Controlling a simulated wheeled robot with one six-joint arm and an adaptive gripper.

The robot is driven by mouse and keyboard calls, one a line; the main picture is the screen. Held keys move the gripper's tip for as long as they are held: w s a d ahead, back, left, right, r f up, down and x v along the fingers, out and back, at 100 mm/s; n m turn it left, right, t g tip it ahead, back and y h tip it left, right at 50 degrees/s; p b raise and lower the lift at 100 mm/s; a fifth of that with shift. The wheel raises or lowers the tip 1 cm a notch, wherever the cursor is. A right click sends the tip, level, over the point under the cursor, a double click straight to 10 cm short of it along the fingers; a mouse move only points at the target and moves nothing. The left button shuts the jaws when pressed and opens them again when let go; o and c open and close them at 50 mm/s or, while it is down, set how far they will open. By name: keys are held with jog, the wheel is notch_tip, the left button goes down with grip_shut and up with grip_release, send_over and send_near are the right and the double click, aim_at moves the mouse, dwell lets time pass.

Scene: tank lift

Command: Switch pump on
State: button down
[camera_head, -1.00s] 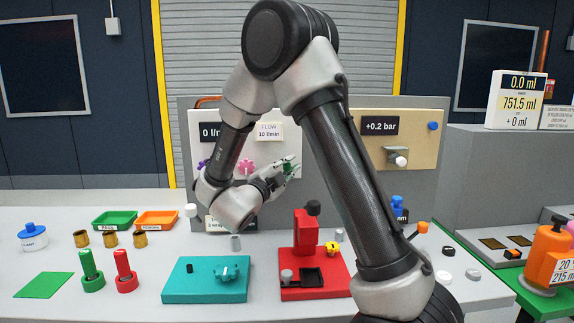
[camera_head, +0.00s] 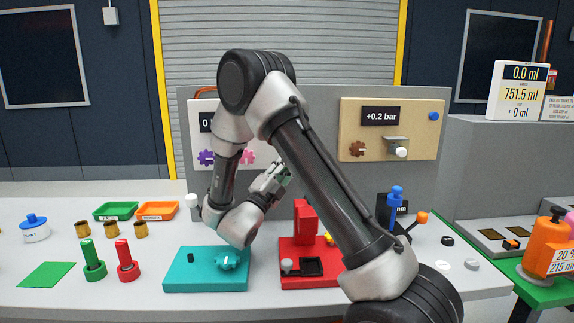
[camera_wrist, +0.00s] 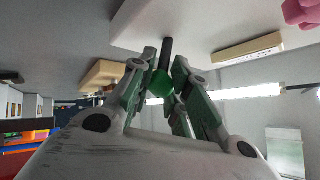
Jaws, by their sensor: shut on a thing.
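In the wrist view, my gripper (camera_wrist: 165,92) is shut on a green knob (camera_wrist: 159,84). A dark rod (camera_wrist: 166,52) runs from the knob toward a pale panel. In the head view, my gripper (camera_head: 275,178) is in front of the white flow panel (camera_head: 197,120), near its lower right. My arm covers much of that panel, including most of its readout, which shows only a "0". I cannot tell in the head view what is held, nor whether the knob is the pump's switch.
A purple gear (camera_head: 206,157) and a pink gear (camera_head: 248,157) are on the flow panel. The beige panel (camera_head: 420,135) reads +0.2 bar. Below my arm stand a teal block (camera_head: 180,280) and a red block (camera_head: 306,217). Green and red pegs (camera_head: 125,262) stand at left.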

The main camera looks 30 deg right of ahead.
jog(key=c, duration=1.3)
grip_release()
